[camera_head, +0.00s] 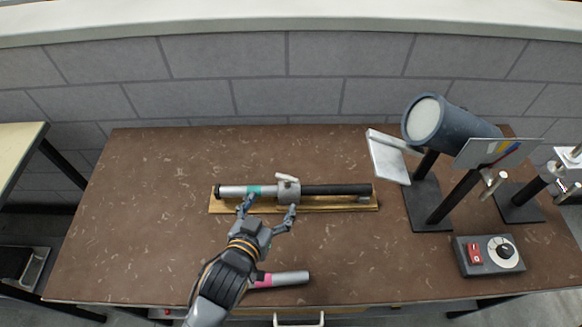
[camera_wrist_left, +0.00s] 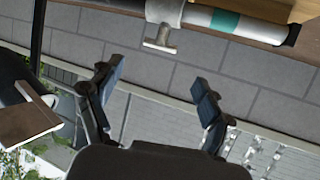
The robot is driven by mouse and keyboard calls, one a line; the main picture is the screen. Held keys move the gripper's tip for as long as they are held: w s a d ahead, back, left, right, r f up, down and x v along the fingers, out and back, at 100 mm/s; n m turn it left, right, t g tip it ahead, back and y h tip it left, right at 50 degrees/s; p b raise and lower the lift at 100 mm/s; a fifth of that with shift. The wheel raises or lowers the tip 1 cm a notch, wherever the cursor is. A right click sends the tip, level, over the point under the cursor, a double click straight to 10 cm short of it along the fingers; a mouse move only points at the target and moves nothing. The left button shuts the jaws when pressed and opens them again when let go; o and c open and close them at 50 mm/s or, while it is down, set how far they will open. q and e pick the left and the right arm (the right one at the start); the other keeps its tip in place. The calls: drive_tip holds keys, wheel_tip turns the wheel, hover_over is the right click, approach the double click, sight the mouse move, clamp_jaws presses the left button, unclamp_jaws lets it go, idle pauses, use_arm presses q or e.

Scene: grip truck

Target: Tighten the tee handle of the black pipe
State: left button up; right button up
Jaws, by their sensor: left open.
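A black pipe (camera_head: 335,190) lies on a wooden board (camera_head: 338,205) in the middle of the table. It runs into a grey collar that joins it to a silver pipe (camera_head: 232,191) with a green band. The tee handle (camera_head: 286,178) sticks up from the collar; in the left wrist view the tee handle (camera_wrist_left: 160,43) stands out ahead of the fingers, apart from them. My left gripper (camera_head: 267,212) is open and empty, its two fingers spread near the front edge of the board, just in front of the collar. My right gripper is not in view.
A silver pipe with a pink band (camera_head: 288,279) lies near the table's front edge beside my left arm. On the right stand a dark cylindrical lamp (camera_head: 455,128), plates on stands and a control box (camera_head: 488,255). The brown table (camera_head: 130,220) is clear at left.

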sight(286, 180)
use_arm(q)
drive_tip(key=p+x, duration=0.1)
drive_tip(key=x, duration=0.6)
drive_tip(key=shift+w+d+f, duration=0.1)
drive_tip(key=shift+w+d, duration=0.05)
drive_tip(key=shift+w, duration=0.2)
drive_tip(key=x, duration=0.2)
drive_tip(key=shift+w+d+f, duration=0.1)
drive_tip(key=shift+w+f, duration=0.05)
drive_tip(key=shift+w, duration=0.15)
drive_tip(key=shift+w+d+f+p, duration=0.1)
drive_tip(key=shift+w+f+p, duration=0.05)
drive_tip(key=shift+w+p, duration=0.2)
drive_tip(key=shift+w+d+f, duration=0.1)
drive_tip(key=shift+w, duration=0.15)
drive_tip(key=shift+w+f, duration=0.15)
drive_tip(key=shift+w, duration=0.05)
drive_tip(key=c, duration=1.2)
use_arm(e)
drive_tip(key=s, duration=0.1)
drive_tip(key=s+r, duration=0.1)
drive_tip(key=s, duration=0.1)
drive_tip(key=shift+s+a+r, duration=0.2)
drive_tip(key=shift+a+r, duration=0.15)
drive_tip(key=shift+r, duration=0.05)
